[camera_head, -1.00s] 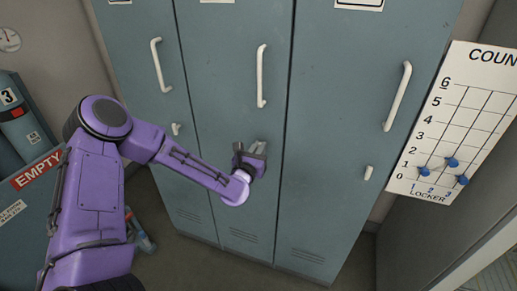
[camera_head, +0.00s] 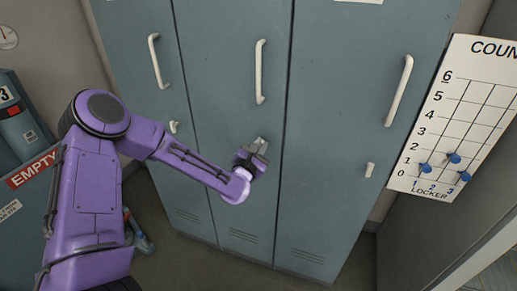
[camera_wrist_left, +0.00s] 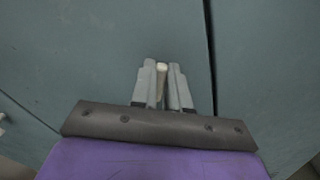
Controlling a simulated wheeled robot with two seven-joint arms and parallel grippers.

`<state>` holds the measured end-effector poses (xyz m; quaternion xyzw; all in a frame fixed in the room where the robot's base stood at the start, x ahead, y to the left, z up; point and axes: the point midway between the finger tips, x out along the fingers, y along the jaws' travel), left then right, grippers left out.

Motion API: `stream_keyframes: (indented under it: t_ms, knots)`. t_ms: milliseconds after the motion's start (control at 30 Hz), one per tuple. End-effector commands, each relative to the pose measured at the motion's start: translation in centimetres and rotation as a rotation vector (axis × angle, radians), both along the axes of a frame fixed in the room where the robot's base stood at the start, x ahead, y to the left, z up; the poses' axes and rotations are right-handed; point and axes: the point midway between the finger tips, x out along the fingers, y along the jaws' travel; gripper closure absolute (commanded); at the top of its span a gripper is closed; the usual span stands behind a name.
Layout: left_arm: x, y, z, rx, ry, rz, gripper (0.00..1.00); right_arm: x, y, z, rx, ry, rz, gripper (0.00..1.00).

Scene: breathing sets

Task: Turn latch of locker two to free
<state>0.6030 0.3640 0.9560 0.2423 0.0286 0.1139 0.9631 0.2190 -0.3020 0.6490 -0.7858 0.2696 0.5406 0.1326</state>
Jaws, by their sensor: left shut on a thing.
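Locker two is the middle grey-blue door (camera_head: 225,100) in the head view, with a long white handle (camera_head: 260,72). My left gripper (camera_head: 259,146) is at this door, below the handle. In the left wrist view its two grey fingers (camera_wrist_left: 162,85) are shut on the small white latch (camera_wrist_left: 161,68), whose tip shows between them. Most of the latch is hidden by the fingers, so I cannot tell its exact angle. The door looks closed. My right gripper is not in view.
The left locker has a small white latch (camera_head: 173,127), and the right locker has another (camera_head: 369,170). A count board (camera_head: 440,125) with blue markers hangs at right. A bin marked EMPTY (camera_head: 32,168) stands at left. Free floor shows below the lockers.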

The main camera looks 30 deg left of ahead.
Motion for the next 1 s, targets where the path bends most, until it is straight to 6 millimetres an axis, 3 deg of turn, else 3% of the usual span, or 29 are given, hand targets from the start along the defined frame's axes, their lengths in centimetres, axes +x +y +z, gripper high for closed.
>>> stream_keyframes:
  t_ms: [1000]
  knots:
    - [0.1, -0.6, -1.0, 0.89, 0.214, 0.001, 1.0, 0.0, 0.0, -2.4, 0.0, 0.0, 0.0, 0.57]
